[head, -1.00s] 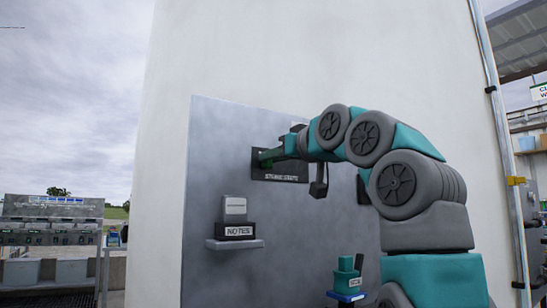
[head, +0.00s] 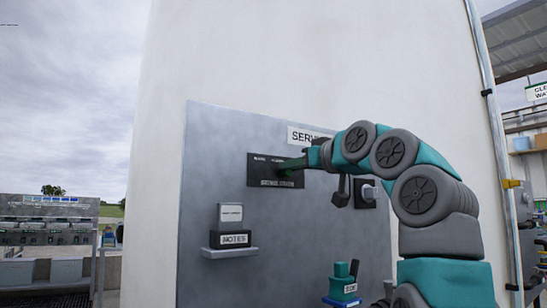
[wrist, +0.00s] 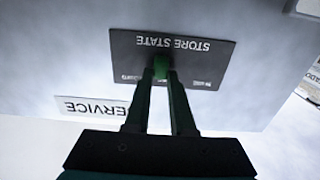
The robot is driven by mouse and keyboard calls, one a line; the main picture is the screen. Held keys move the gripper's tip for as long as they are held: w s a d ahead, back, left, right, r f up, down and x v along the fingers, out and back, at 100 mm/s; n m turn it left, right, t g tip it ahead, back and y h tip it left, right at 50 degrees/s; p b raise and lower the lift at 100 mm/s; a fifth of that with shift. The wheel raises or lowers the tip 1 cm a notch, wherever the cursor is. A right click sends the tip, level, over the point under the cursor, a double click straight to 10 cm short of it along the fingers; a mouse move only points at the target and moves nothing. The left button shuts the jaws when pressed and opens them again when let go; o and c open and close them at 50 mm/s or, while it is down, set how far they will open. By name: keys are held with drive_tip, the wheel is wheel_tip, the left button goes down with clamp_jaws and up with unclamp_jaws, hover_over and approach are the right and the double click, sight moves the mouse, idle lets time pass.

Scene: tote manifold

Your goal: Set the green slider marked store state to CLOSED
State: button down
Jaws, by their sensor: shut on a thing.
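The dark STORE STATE plate (head: 262,170) is on the grey wall panel. In the wrist view, the same plate (wrist: 205,62) appears upside down. The green slider (wrist: 161,66) stands out near the middle of the plate in that view, with small unreadable labels to either side. My gripper (wrist: 161,76) is shut on the slider, its two fingers closing in from both sides. In the head view, my gripper (head: 288,166) reaches in from the right over the right part of the plate; its fingers and the slider cannot be told apart there.
A SERVICE sign (head: 305,136) is above the plate. Below is a shelf (head: 230,252) with a NOTES block (head: 231,239). A green object (head: 343,283) on a blue base is lower right.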

drive_tip(key=w+d, duration=0.1)
drive_tip(key=w+d+p, duration=0.1)
drive_tip(key=d, duration=0.1)
drive_tip(key=shift+w+d, duration=0.1)
drive_tip(key=shift+d, duration=0.1)
drive_tip(key=c, duration=0.8)
unclamp_jaws()
drive_tip(key=shift+o, duration=0.2)
drive_tip(key=b+v, duration=0.2)
drive_tip(key=v, duration=0.5)
drive_tip(key=shift+s+d, duration=0.25)
